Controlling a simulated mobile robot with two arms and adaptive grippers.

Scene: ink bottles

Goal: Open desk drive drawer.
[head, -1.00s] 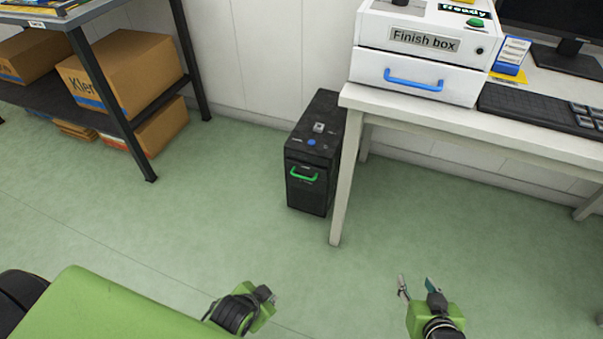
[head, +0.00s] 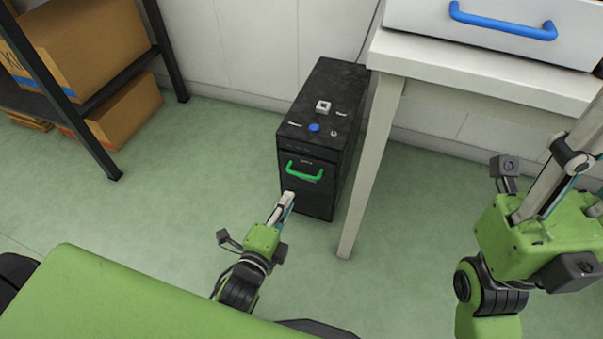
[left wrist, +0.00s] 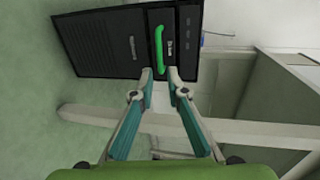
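The black desk drive (head: 325,115) stands on the floor beside the white table leg. Its front drawer has a green handle (head: 304,172) and looks closed. The handle also shows in the left wrist view (left wrist: 158,48), just beyond the fingertips. My left gripper (head: 289,196) is just below and in front of the handle. In the left wrist view my left gripper (left wrist: 160,74) is open, with an empty gap between its fingertips in line with the handle's end. My right gripper (head: 585,145) is raised at the right, in front of the table; its fingertips are not clearly visible.
The white table (head: 490,75) stands right of the drive, its leg (head: 370,165) close by. A white box drawer with a blue handle (head: 503,22) sits on it. A dark shelf with cardboard boxes (head: 85,45) is at the left.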

